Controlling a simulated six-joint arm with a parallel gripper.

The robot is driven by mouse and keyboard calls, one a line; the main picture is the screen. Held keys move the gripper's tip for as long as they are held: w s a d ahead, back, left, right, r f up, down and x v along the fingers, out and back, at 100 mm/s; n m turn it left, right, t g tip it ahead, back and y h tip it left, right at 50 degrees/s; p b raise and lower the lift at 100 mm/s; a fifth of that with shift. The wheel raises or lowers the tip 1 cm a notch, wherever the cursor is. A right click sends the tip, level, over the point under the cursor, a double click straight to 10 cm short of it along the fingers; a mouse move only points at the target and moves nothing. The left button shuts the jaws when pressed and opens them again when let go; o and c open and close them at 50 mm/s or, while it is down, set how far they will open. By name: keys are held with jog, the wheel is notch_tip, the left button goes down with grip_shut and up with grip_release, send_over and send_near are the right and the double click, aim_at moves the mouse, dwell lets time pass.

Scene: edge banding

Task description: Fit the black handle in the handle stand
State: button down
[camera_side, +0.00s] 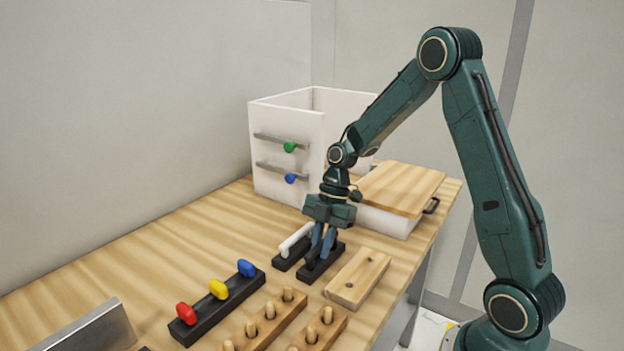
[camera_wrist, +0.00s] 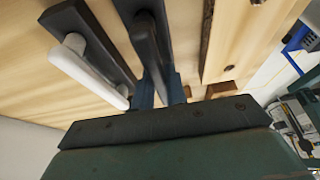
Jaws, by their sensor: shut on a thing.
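My gripper (camera_side: 322,250) points down over the right-hand black handle stand (camera_side: 318,268), its blue fingers close above it. In the wrist view, my gripper (camera_wrist: 163,92) is shut on the black handle (camera_wrist: 147,52), a dark bar lined up along the right-hand stand (camera_wrist: 124,8). Whether the handle's ends are seated in the stand or just above it I cannot tell. In the side view the fingers hide most of the black handle.
A white handle (camera_side: 296,238) sits in a second black stand (camera_side: 283,264) just left. A wooden block with holes (camera_side: 358,278) lies close on the right. A white drawer box (camera_side: 285,130) and a wooden-lidded bin (camera_side: 400,188) stand behind. Coloured knobs on a rack (camera_side: 218,290) are in front.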

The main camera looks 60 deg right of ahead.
jog(key=c, duration=1.3)
grip_release()
jog(key=shift+c, duration=0.2)
jog(key=shift+r, duration=0.2)
jog(key=shift+r, duration=2.3)
